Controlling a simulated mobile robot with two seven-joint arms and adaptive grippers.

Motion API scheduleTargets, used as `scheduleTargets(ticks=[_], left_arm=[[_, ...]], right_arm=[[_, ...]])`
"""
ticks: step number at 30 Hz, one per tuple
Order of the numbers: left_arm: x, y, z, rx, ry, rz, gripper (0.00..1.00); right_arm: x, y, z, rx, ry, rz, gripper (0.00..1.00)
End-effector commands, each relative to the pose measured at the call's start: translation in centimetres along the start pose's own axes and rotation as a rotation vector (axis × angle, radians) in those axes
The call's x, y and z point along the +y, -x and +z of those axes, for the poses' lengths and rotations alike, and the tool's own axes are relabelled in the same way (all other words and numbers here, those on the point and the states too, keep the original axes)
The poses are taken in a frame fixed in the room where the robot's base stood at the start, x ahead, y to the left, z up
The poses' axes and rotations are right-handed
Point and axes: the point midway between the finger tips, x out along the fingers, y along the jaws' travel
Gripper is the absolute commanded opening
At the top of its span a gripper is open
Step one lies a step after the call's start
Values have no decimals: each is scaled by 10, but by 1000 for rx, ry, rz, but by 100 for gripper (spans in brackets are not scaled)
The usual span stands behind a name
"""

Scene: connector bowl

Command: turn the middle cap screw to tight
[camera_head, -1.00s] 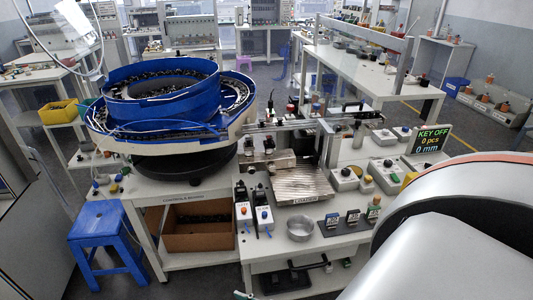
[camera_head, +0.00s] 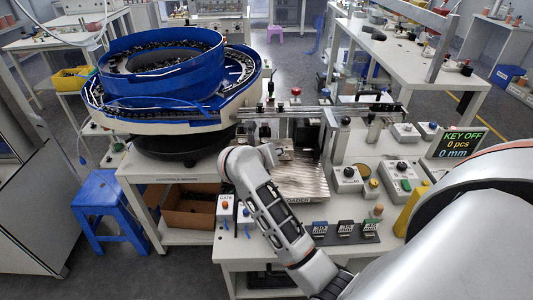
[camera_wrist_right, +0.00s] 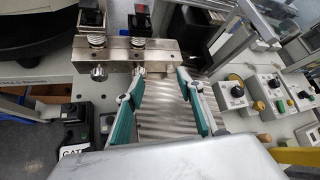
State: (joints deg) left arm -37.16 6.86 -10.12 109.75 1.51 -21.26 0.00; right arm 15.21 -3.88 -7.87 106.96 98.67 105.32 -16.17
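A metal block (camera_wrist_right: 118,55) stands at the top of the right wrist view, with two silver round screw heads on its near face, one at the left (camera_wrist_right: 98,73) and one further right (camera_wrist_right: 138,71). I cannot tell which is the middle cap screw; a third one is not clearly visible. My right gripper (camera_wrist_right: 160,74) is open, its teal fingers spread, with the left fingertip close to the right-hand screw head. I cannot tell if they touch. In the head view my right arm reaches over the bench and hides most of the block. My left gripper is not in view.
A ribbed metal plate (camera_head: 302,180) lies below the block. The blue bowl feeder (camera_head: 160,70) stands left. Switch boxes (camera_head: 347,178) and a display reading KEY OFF (camera_head: 456,144) are at the right. A gate box (camera_head: 225,207) stands at the front left.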

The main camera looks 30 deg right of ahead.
Motion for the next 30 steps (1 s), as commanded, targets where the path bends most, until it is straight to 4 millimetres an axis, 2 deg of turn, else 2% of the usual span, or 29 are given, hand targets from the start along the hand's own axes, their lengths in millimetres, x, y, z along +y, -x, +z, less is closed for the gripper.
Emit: scheduleTargets(ticks=[3,6,8,21,30], left_arm=[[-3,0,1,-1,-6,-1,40],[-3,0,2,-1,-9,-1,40],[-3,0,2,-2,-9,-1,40],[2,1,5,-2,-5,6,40],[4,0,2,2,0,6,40]], right_arm=[[25,9,-1,76,-63,103,37],[34,10,-3,105,-82,139,37],[36,6,-4,111,-84,145,37],[44,-54,-10,109,-83,141,37],[46,-64,-12,109,-85,143,37]])
